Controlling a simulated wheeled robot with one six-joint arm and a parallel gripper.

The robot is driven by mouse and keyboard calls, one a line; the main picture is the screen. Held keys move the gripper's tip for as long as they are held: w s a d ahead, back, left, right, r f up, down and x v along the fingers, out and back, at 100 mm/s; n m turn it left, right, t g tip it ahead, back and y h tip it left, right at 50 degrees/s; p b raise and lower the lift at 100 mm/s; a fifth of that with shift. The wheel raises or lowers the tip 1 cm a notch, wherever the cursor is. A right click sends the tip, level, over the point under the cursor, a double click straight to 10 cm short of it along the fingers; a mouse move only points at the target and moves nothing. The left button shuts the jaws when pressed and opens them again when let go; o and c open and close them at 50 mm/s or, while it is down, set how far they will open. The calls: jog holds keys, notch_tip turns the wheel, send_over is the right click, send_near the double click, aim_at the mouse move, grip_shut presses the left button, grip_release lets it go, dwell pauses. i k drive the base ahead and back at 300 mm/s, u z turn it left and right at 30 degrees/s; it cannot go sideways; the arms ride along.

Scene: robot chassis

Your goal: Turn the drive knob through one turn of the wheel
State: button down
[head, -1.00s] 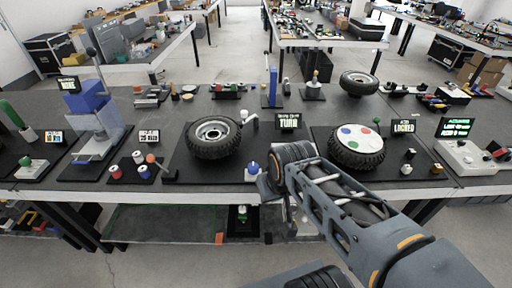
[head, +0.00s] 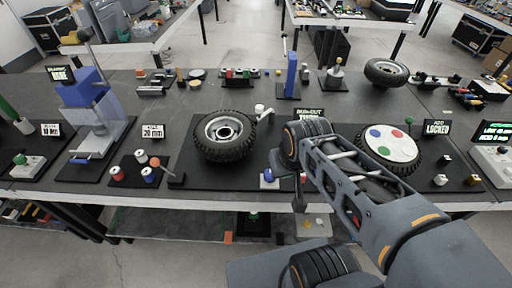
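A black-tyred wheel (head: 224,135) with a pale rim lies on a dark mat on the bench. A small white crank-like knob (head: 262,110) stands at its upper right; I cannot tell for sure that this is the drive knob. A second wheel, with a white disc (head: 389,145) bearing coloured dots, lies to the right, partly behind my arm. A green knob (head: 409,120) stands at its far edge. My gripper (head: 299,193) hangs low near the bench's front edge, below and right of the left wheel. Its fingers are too small and dark to read.
A blue-knobbed piece (head: 268,176) sits close to the left of my gripper. A sign (head: 311,113) stands behind my wrist, partly covered. A blue post (head: 292,75) rises behind. A blue press-like stand (head: 88,90) is at left. A bare mat strip lies right of the left wheel.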

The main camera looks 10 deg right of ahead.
aim_at(267, 174)
jog(key=z, duration=0.05)
jog(key=k, duration=1.1)
jog(key=u, duration=0.75)
jog(key=i, duration=1.05)
jog(key=z, duration=0.8)
